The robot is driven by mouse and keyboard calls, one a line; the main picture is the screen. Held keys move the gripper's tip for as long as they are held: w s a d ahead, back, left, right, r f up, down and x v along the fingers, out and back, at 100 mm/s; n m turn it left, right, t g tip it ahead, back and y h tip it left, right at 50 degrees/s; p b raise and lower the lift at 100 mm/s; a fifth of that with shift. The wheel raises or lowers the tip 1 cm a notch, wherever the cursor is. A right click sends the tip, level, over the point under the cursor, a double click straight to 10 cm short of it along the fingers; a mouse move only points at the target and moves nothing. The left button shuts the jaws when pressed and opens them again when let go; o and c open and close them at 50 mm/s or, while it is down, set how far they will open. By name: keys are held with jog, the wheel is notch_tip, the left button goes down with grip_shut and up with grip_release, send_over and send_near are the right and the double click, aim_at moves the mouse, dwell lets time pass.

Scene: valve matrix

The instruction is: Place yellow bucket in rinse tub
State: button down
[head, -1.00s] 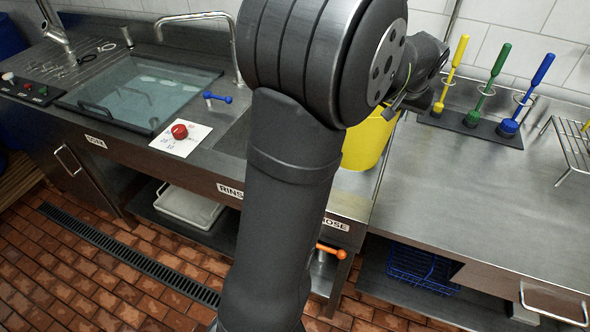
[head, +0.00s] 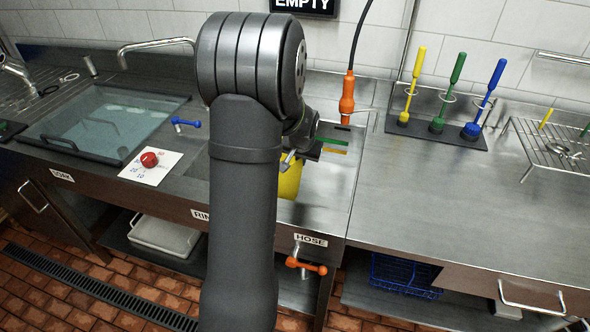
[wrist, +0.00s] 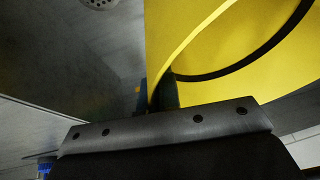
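The yellow bucket (head: 290,180) shows as a narrow strip just right of my arm in the head view; my arm hides the rest. In the wrist view the bucket (wrist: 240,50) fills the upper right, with its rim and a dark curved band visible. My gripper (wrist: 155,95) has one finger on each side of the bucket's rim and looks shut on it. In the head view my gripper (head: 290,158) is at the bucket's top, partly hidden. The rinse tub (head: 198,163) is mostly hidden behind my arm; its front label is partly covered.
An orange hose nozzle (head: 347,92) hangs at the back. Colored brushes (head: 438,124) stand right. The right counter (head: 440,190) has free room. A drain (wrist: 98,3) shows in the wrist view.

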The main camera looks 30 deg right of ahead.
jog(key=shift+w+a+f, duration=0.1)
jog(key=shift+w+f, duration=0.2)
jog(key=shift+f, duration=0.55)
jog(key=shift+w+a+f, duration=0.15)
jog(key=shift+w+f, duration=0.15)
jog(key=shift+f, duration=0.55)
jog(key=shift+w+a+f, duration=0.1)
jog(key=shift+w+f, duration=0.2)
jog(key=shift+f, duration=0.55)
jog(key=shift+f, duration=0.15)
jog(key=c, duration=1.7)
grip_release()
jog(key=v, duration=1.2)
jog(key=shift+a, duration=0.1)
